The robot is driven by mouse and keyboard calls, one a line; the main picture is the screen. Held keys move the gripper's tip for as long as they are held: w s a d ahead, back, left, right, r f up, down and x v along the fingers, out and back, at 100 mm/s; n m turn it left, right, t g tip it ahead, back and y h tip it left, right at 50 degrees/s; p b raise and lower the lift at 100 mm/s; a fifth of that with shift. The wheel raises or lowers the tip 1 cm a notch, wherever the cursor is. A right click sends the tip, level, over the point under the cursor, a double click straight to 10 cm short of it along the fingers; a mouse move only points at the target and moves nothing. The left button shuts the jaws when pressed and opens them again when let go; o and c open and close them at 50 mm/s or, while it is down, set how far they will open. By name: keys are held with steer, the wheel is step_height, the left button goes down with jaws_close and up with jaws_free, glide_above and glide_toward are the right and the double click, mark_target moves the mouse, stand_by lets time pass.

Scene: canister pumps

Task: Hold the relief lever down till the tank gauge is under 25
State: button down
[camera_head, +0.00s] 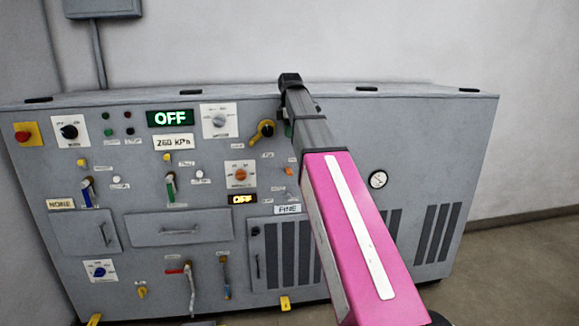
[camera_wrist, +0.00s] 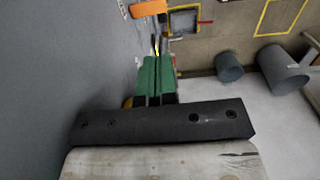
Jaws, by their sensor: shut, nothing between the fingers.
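My gripper shows in the wrist view, where its green fingers (camera_wrist: 155,78) are together with nothing between them. They are close to the grey panel face on the left. In the head view my arm crosses the panel's right half, and only a small green part of my gripper (camera_head: 289,129) shows beside it. A small orange lever-like part (camera_head: 289,171) sits below it; an orange piece (camera_wrist: 148,8) also shows beyond the fingertips in the wrist view. I cannot tell which part is the relief lever. A round white gauge (camera_head: 378,179) is right of my arm; its reading is too small to tell.
The grey cabinet (camera_head: 430,130) carries a yellow-and-black rotary handle (camera_head: 263,131) left of my arm, an orange knob (camera_head: 240,174), a green-handled lever (camera_head: 170,187) and a blue-handled lever (camera_head: 88,191). A plate (camera_head: 174,142) reads 260 kPa. A green display (camera_head: 170,118) reads OFF.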

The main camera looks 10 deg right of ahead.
mark_target(290, 173)
step_height(290, 173, down, 14)
steer(key=shift+w, duration=0.15)
stand_by(0.5)
stand_by(0.3)
steer(key=shift+s+f+t, duration=0.45)
steer(key=shift+f+t, duration=0.15)
steer(key=shift+t, duration=0.5)
steer(key=shift+f+t, duration=0.45)
steer(key=shift+t, duration=0.45)
steer(key=shift+w, duration=0.15)
stand_by(4.3)
